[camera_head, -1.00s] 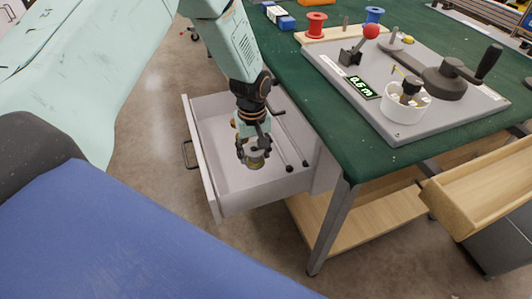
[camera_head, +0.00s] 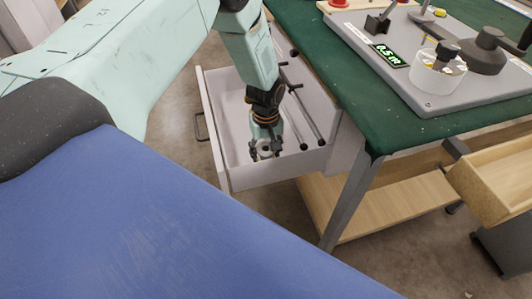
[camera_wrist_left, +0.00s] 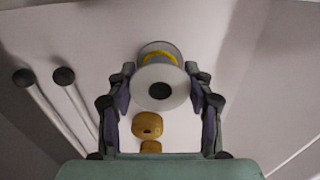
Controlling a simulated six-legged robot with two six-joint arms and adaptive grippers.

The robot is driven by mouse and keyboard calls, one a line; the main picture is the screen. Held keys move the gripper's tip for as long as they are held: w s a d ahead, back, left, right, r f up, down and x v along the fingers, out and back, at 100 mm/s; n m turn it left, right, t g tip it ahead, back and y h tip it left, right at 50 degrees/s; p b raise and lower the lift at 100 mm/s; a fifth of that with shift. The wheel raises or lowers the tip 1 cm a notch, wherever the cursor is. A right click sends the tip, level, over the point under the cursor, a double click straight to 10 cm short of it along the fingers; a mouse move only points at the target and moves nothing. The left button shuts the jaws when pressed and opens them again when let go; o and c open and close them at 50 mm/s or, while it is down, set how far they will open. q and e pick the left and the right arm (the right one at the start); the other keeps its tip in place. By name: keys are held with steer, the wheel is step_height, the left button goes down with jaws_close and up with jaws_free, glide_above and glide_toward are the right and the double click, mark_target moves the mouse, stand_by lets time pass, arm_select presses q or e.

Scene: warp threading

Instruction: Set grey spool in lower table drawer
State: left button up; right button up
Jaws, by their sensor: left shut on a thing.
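The grey spool (camera_wrist_left: 160,90) shows in the left wrist view, end-on, with pale flanges and a yellow band. It sits between the two fingers of my left gripper (camera_wrist_left: 160,97), which is shut on it. In the head view my left gripper (camera_head: 265,151) points down inside the open drawer (camera_head: 282,171), and the spool is mostly hidden there. Whether the spool touches the drawer floor I cannot tell. My right gripper is not in view.
Rods with black ball ends (camera_head: 303,119) lie along the drawer's right side. Round yellow-brown pieces (camera_wrist_left: 147,125) show below the spool. The green table (camera_head: 365,115) carries a grey crank device (camera_head: 420,90). A wooden tray (camera_head: 495,180) is at right.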

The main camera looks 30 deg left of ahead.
arm_select(q)
steer(key=shift+r, duration=0.1)
steer(key=shift+s, duration=0.1)
steer(key=o, duration=1)
step_height(320, 180, up, 12)
steer(key=p, duration=0.5)
steer(key=shift+d, duration=0.1)
